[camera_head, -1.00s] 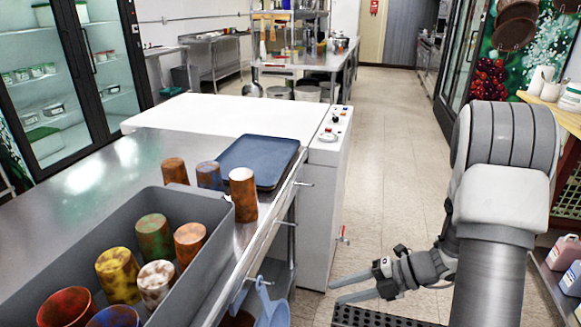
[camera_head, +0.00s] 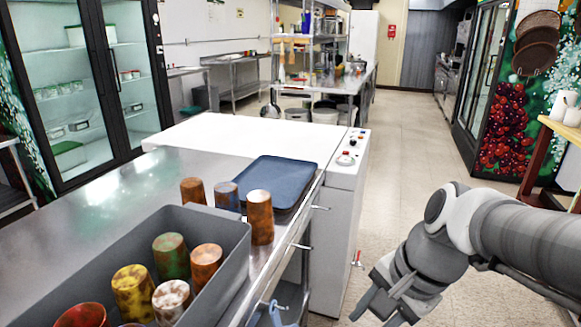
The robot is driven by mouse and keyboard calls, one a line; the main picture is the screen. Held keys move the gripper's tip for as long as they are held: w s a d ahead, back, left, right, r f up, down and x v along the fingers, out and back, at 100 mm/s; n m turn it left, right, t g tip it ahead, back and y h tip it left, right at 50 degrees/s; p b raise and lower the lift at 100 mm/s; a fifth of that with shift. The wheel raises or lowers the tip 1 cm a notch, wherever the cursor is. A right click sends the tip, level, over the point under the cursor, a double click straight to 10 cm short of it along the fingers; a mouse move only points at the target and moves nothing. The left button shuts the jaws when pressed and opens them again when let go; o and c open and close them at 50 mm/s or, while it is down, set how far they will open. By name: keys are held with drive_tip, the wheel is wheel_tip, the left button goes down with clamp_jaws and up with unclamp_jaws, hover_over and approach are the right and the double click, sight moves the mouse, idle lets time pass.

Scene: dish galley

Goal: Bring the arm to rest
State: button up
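My arm comes in from the right edge and bends down at its wrist. My gripper (camera_head: 372,306) is low in the picture, over the floor to the right of the counter and clear of it. Its fingers point down and to the left and look apart, with nothing seen between them. The fingertips are close to the bottom edge of the picture.
A steel counter (camera_head: 100,215) holds a grey bin (camera_head: 238,245) with several coloured cups. Three brownish or bluish cups (camera_head: 260,217) stand beside a dark blue tray (camera_head: 280,178). A white machine (camera_head: 345,200) adjoins the counter. The aisle floor (camera_head: 412,135) is clear.

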drive_tip(key=s+d+r+n+t+h+p, duration=0.1)
drive_tip(key=r+n+p, duration=0.4)
drive_tip(key=r+p, duration=0.3)
drive_tip(key=s+d+r+n+t+h+p, duration=0.1)
drive_tip(key=r+n+p, duration=0.5)
drive_tip(key=r, duration=0.7)
drive_tip(key=s+t+h+p, duration=0.1)
drive_tip(key=p, duration=0.1)
drive_tip(key=shift+s+r+t+p, duration=0.15)
drive_tip(key=shift+r+t+p, duration=0.15)
drive_tip(key=shift+r+p, duration=0.1)
drive_tip(key=shift+a, duration=0.1)
